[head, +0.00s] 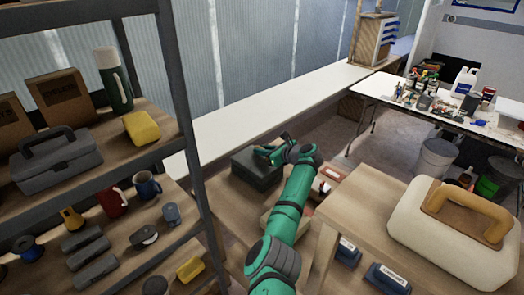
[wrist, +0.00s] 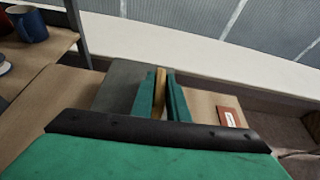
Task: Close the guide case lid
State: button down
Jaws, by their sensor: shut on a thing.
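The guide case (head: 254,168), a dark box, sits on a wooden bench in the middle of the head view. Its dark grey surface also shows beyond my fingers in the wrist view (wrist: 122,82). The head view shows a flat dark top; whether the lid is fully down cannot be told. My gripper (head: 270,153) is at the top of the case on its right side. In the wrist view its green fingers (wrist: 160,97) are shut on a narrow tan strip (wrist: 159,88), standing upright between them. The strip's join to the lid is hidden.
A reddish-brown labelled block (wrist: 230,117) lies right of the case. A metal shelf rack (head: 184,110) with mugs and cases stands at left. A wooden table (head: 335,210) with a large cream case (head: 450,245) is at right. A long white ledge (head: 270,111) runs behind.

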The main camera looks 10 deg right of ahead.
jog(key=c, duration=1.7)
grip_release()
jog(key=shift+w+a+f, duration=0.1)
jog(key=shift+a+f, duration=0.05)
jog(key=shift+c, duration=0.2)
jog(key=shift+s+d+r, duration=0.2)
jog(key=shift+s+d, duration=0.1)
jog(key=shift+d, duration=0.05)
jog(key=v, duration=1)
jog(key=shift+a, duration=0.1)
